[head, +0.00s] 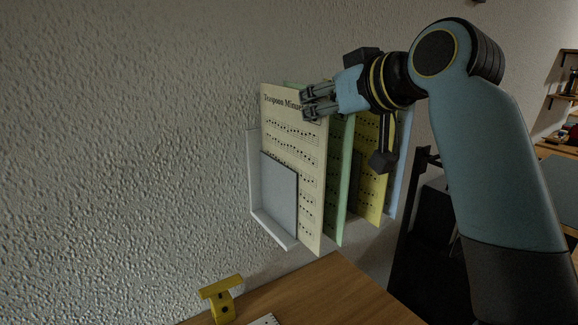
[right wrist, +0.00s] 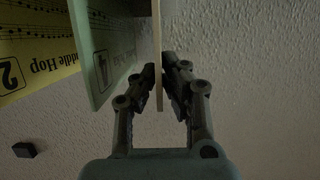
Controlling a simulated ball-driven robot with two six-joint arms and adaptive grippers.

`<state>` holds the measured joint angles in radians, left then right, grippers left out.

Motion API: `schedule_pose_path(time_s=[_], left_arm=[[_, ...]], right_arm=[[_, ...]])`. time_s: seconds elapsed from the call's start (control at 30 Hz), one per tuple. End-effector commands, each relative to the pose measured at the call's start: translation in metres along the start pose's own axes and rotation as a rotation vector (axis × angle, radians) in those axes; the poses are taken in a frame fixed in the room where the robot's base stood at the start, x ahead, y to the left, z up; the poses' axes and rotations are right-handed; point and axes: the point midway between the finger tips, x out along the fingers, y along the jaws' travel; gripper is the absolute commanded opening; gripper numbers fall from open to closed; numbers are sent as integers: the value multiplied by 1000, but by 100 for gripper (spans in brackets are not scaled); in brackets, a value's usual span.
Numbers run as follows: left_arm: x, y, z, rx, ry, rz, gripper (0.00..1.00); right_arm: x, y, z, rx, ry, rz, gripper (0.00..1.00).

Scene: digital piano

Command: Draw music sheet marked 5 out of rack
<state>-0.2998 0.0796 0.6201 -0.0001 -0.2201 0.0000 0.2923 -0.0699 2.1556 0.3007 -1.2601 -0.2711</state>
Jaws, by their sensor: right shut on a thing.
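A cream music sheet (head: 292,140) titled "Teaspoon Minuet" stands upright in the wall rack (head: 254,180), its lower left part behind a grey panel (head: 279,196). Its number is not visible. My right gripper (head: 306,103) is shut on this sheet's upper right edge. In the right wrist view the sheet (right wrist: 157,60) shows edge-on between the fingers. A green sheet (head: 339,170), marked 4 in the right wrist view (right wrist: 105,60), stands just behind it, apart from the fingers. My left gripper is not in view.
A yellow sheet (head: 371,185), marked 2 in the right wrist view, and a blue sheet (head: 400,175) stand farther along the wall. Below is a wooden top (head: 335,295) with a yellow object (head: 222,300). The wall left of the rack is bare.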

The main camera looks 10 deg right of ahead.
Motion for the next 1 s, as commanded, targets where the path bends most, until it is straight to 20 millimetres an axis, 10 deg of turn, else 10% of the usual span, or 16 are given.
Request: schedule_pose_path(time_s=[1.0], left_arm=[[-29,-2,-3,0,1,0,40]], right_arm=[[-51,0,9,-2,0,1,0]])
